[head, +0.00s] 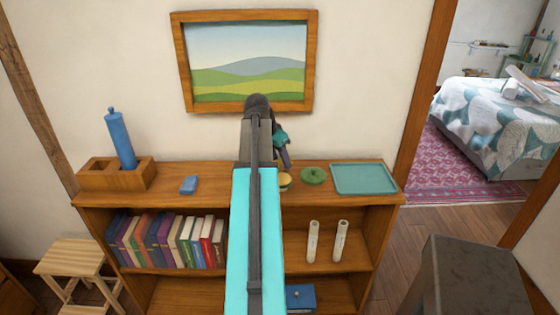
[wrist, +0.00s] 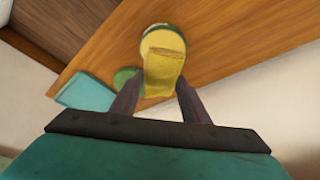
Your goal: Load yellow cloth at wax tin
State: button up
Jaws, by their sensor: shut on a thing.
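My gripper (wrist: 158,84) is shut on a yellow cloth (wrist: 164,72) in the wrist view; the cloth sticks out beyond the fingertips. The wax tin (wrist: 156,31), round with a pale yellow inside and a green rim, stands on the shelf top at the cloth's far end. The cloth overlaps the tin in this view, and I cannot tell whether they touch. In the head view my gripper (head: 285,162) is above the shelf top, and the tin (head: 285,183) is partly hidden by my arm. The cloth is not clear there.
A green round lid (head: 313,175) and a teal tray (head: 364,179) lie to the tin's right on the wooden shelf (head: 215,192). A blue block (head: 188,185) and a wooden holder (head: 97,173) with a blue bottle (head: 121,140) are at left. A framed picture (head: 248,63) hangs behind.

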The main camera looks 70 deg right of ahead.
jog(key=shift+r+p, duration=0.5)
jog(key=shift+r, duration=0.45)
jog(key=w+a+f+n+t+b, duration=0.15)
jog(key=w+a+n, duration=0.45)
jog(key=w+a, duration=0.9)
jog(key=w+a+n+t+b, duration=0.1)
jog(key=w+a+n+t, duration=0.3)
jog(key=w+a, duration=1.15)
jog(key=w+a+n+y, duration=0.1)
jog(key=w+a+n, duration=0.3)
jog(key=a, duration=0.8)
jog(key=w+a+n+y+b, duration=0.1)
jog(key=w+a+n, duration=0.3)
jog(key=a, duration=0.8)
jog(key=w+a+n+y+b, duration=0.1)
jog(key=w+a+n, duration=0.3)
jog(key=a, duration=0.8)
jog(key=shift+w+a+f+n+t+y, duration=0.15)
jog(key=shift+w+a+n+t+y, duration=0.25)
jog(key=shift+w, duration=0.5)
jog(key=shift+d, duration=0.15)
